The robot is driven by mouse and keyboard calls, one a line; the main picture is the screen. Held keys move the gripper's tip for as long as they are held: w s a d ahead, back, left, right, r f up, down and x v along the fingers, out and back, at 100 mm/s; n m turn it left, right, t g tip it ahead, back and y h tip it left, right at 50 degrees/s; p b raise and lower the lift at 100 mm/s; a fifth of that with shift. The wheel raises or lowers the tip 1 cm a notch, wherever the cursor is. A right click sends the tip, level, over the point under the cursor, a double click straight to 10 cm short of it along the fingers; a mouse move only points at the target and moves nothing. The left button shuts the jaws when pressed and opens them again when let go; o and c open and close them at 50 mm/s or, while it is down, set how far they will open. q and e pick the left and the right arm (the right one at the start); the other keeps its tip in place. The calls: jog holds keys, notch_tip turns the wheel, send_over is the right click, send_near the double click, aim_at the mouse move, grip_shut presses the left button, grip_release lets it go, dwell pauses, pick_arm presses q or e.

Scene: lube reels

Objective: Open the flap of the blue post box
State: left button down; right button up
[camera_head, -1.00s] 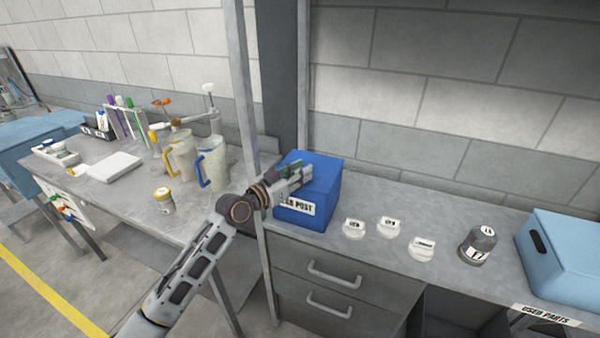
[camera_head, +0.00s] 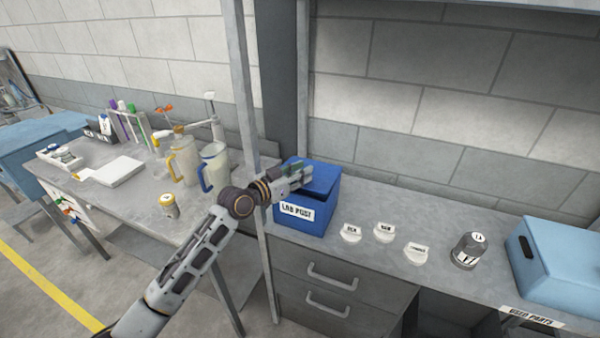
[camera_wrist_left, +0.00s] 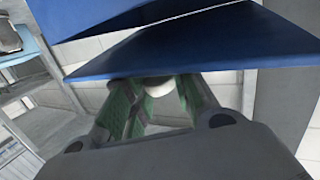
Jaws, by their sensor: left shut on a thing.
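The blue post box (camera_head: 322,217) stands on the grey bench, with a white "LAB POST" label (camera_head: 297,211) on its front. Its blue flap (camera_head: 322,181) is tilted up at the front, with a dark gap under its edge. My left gripper (camera_head: 300,174) is at the flap's front edge, above the label. In the left wrist view, the green-padded fingers (camera_wrist_left: 155,100) are shut on a small whitish knob (camera_wrist_left: 158,86) beneath a blue panel (camera_wrist_left: 200,48). The fingers hide part of the knob. My right gripper is out of view.
Several white labelled pieces (camera_head: 384,232) and a grey bottle (camera_head: 468,250) stand right of the box, then a light blue bin (camera_head: 565,255). A metal post (camera_head: 243,100) rises close to my left arm. Jugs (camera_head: 214,168) stand on the left table.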

pick_arm(q)
jog(key=shift+w+r+p, duration=0.2)
jog(key=shift+r+p, duration=0.05)
jog(key=shift+r, duration=0.4)
jog(key=shift+w+r+p, duration=0.2)
jog(key=shift+r+p, duration=0.05)
jog(key=shift+r, duration=0.35)
jog(key=shift+w+d+r+p, duration=0.15)
jog(key=shift+w+r, duration=0.15)
jog(key=shift+r, duration=0.3)
jog(key=shift+w+d+r+p, duration=0.15)
jog(key=shift+w+r, duration=0.1)
jog(key=shift+r, duration=0.3)
jog(key=shift+w+d+r, duration=0.15)
jog(key=shift+w+r, duration=0.45)
jog(key=shift+r, duration=0.15)
jog(key=shift+w+r, duration=0.25)
jog(key=shift+r, duration=0.05)
jog(key=shift+f, duration=0.1)
